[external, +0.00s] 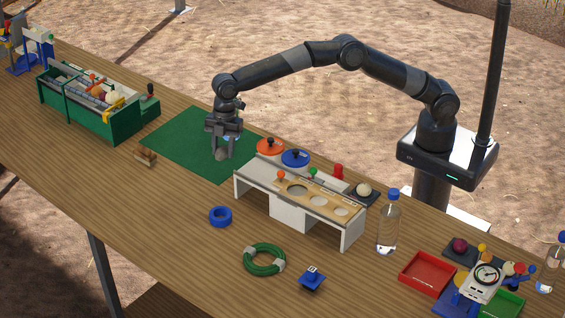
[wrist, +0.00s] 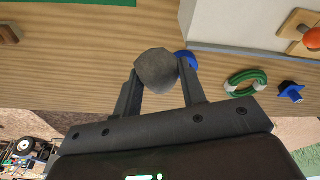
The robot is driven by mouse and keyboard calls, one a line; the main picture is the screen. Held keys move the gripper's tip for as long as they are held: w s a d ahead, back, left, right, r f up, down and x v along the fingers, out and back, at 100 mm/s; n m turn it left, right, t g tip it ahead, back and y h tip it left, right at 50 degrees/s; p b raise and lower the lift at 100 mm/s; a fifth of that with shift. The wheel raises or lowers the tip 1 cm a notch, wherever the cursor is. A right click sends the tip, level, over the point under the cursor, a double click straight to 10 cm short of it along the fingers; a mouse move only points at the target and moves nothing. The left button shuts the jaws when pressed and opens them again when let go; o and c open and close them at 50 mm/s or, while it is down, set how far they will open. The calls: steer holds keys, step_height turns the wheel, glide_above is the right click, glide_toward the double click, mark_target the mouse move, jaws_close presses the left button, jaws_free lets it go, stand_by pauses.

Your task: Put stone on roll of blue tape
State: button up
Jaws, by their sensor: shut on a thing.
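My gripper (external: 222,148) hangs over the right edge of the green mat, pointing down. It is shut on a grey stone (external: 222,154). In the wrist view the stone (wrist: 157,70) sits between the two fingertips. The roll of blue tape (external: 220,216) lies flat on the table, nearer the camera than my gripper. In the wrist view the blue tape (wrist: 187,59) shows just right of the stone, partly hidden by the stone and a finger.
A white stand with round holes (external: 287,213) is right of the tape. A green mat (external: 180,140) and a small wooden piece (external: 147,155) are to the left. Table around the tape is clear.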

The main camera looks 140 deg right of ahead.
steer(key=m, duration=0.2)
steer(key=w+m, duration=0.1)
steer(key=shift+w+a+f+m+h, duration=0.1)
steer(key=shift+a+f+m+h, duration=0.2)
steer(key=shift+a+f, duration=0.05)
steer(key=shift+w+a+f, duration=0.15)
steer(key=shift+w, duration=0.05)
glide_above(220, 213)
steer(key=f, duration=0.6)
steer(key=shift+s+f, duration=0.25)
steer(key=shift+f, duration=2.1)
steer(key=shift+f, duration=0.3)
